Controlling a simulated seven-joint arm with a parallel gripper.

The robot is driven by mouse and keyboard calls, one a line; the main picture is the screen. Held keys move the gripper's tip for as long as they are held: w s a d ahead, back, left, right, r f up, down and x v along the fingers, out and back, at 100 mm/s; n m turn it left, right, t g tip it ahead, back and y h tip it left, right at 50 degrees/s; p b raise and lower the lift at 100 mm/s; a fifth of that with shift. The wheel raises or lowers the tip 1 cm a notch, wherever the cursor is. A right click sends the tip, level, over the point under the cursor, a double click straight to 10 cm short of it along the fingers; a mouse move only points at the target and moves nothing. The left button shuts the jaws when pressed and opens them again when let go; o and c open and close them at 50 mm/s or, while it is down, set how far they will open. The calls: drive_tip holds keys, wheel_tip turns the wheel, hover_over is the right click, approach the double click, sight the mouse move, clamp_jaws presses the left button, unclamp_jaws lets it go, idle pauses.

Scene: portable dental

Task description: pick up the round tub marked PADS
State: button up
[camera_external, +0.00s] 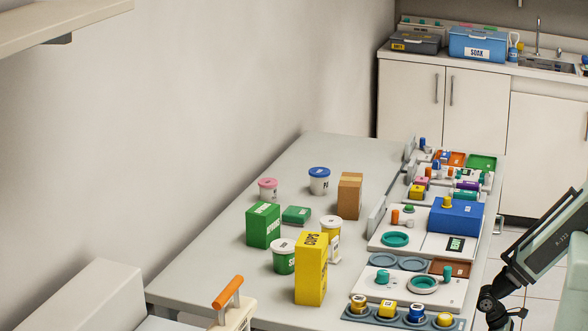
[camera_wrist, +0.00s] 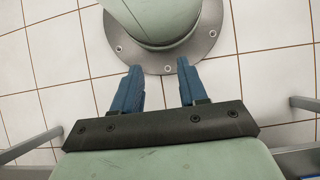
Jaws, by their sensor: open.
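Several round tubs stand on the long grey table in the external view. One has a white body and a blue lid (camera_external: 319,181); its dark lettering may begin with P but is too small to read surely. A tub with a pink lid (camera_external: 268,189) stands to its left. I cannot tell for sure which is marked PADS. My gripper (camera_wrist: 159,68) shows in the wrist view with its two blue fingers apart and nothing between them, away from the tubs.
A green box (camera_external: 263,225), a small green box (camera_external: 296,215), a brown carton (camera_external: 349,195) and a tall yellow box (camera_external: 311,268) stand among the tubs. Trays with small items line the table's right side. The far left tabletop is clear.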

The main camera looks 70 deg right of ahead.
drive_tip(key=shift+o, duration=0.4)
drive_tip(key=o, duration=1)
